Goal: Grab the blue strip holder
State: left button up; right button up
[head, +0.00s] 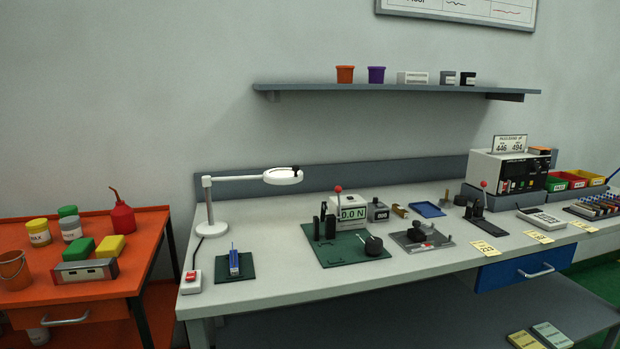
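The blue strip holder (234,263) is a small upright blue piece in the head view. It stands on a dark green mat (249,277) near the front left of the grey workbench. A thin pin or strip sticks up from its top. Nothing touches it apart from the mat. Neither of my grippers shows in the head view.
A white lamp (206,212) stands behind the holder, with a red-button switch box (191,281) to its left. A force gauge (350,207) and a larger green plate (341,252) are to the right. An orange table (75,298) stands left of the bench.

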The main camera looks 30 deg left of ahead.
aim_at(234, 270)
jog(key=u, duration=1.4)
